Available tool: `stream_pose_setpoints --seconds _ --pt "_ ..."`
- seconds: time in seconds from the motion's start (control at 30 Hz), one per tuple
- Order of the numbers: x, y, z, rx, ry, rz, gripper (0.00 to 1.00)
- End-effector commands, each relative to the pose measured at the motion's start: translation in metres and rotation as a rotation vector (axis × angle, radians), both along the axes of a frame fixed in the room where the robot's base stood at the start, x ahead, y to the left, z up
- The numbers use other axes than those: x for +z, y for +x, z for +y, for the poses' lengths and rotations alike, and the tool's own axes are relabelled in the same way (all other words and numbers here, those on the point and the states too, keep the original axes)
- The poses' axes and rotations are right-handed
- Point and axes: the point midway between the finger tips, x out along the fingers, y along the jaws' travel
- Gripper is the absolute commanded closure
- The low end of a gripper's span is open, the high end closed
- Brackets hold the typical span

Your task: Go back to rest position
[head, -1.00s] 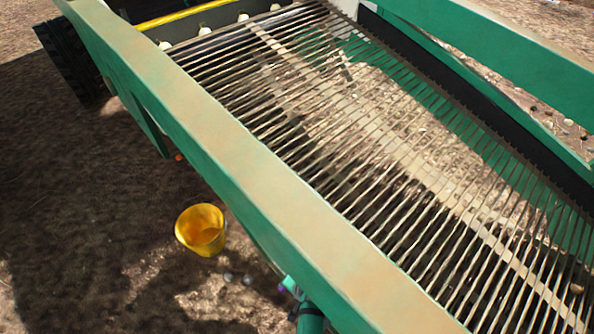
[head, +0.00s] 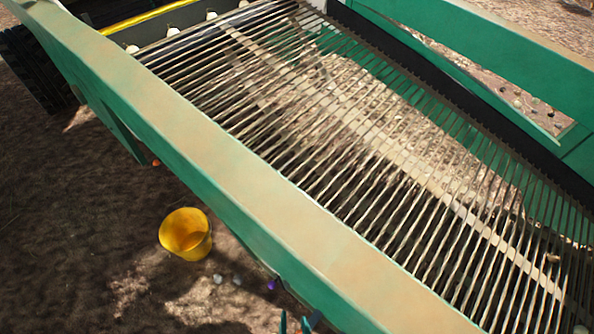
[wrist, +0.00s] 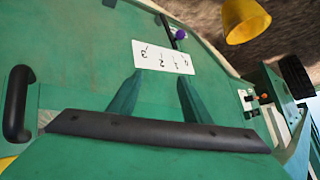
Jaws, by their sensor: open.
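My gripper (head: 294,321) shows only as teal fingertips at the bottom edge of the head view, beside the machine's near green rail (head: 215,155). In the wrist view the two teal fingers of my gripper (wrist: 160,76) stand apart with nothing held between them. Beyond them is a green panel (wrist: 80,70) with a white plate (wrist: 163,57) marked with numbers. I cannot tell how far the fingertips are from the panel. Most of my arm is out of the head view.
A yellow bucket (head: 186,235) stands on the soil left of the rail. A purple ball (head: 272,284) and a few greyish round objects (head: 228,280) lie nearby. The barred conveyor (head: 380,150) fills the right. Open soil (head: 70,240) lies at left.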

Motion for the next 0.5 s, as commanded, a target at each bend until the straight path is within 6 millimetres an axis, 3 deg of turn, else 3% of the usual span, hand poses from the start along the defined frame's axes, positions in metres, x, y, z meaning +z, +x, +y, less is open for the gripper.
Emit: stream_pose_setpoints --seconds 0.03,0.2,0.5 --pt "0.016 -0.014 -0.002 0.009 -0.027 -0.037 0.56" --pt "0.078 -0.043 -0.008 0.039 -0.128 -0.186 0.56" --pt "0.196 -0.083 -0.011 0.092 -0.286 -0.421 0.56"
